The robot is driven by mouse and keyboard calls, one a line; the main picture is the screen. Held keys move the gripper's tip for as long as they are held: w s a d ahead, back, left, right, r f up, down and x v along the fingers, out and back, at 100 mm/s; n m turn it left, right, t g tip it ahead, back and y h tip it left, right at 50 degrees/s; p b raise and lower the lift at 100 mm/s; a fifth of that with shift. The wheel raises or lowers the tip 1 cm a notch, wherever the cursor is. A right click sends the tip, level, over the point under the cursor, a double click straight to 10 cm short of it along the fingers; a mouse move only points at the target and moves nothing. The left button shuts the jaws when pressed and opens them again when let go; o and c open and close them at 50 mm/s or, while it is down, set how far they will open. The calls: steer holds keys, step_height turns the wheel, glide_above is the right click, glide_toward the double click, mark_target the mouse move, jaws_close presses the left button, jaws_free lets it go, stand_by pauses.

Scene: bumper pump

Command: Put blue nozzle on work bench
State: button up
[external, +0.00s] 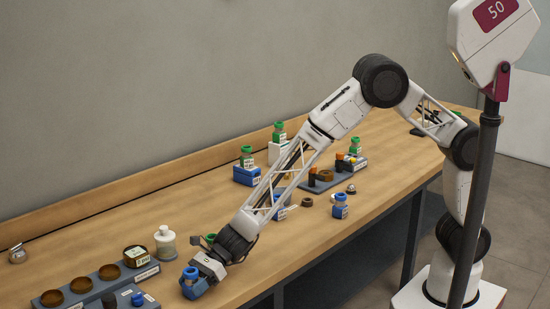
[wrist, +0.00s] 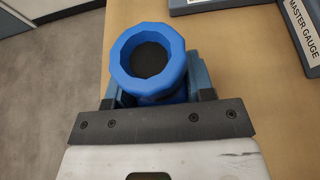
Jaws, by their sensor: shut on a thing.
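The blue nozzle is a round blue piece with a dark hollow middle. In the wrist view the blue nozzle (wrist: 118,68) sits between the fingers of my gripper (wrist: 160,88), which is shut on it. In the external view the nozzle (external: 190,273) shows at the end of my gripper (external: 196,283), low at the front edge of the wooden work bench (external: 240,281). In the wrist view the bench edge runs just left of or beneath the nozzle, with grey floor beyond. I cannot tell whether the nozzle touches the bench top.
A tray with round brown sockets (external: 81,285) lies left of my gripper, with a blue piece (external: 137,299) on its front part. A white bottle (external: 165,243) and a dark jar (external: 135,256) stand behind. Several green- and blue-topped bottles stand farther right.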

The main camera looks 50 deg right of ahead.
steer(key=shift+f, duration=0.2)
steer(key=o, duration=1.2)
steer(key=shift+c, duration=0.2)
steer(key=shift+r, duration=0.2)
steer(key=shift+v, duration=6.05)
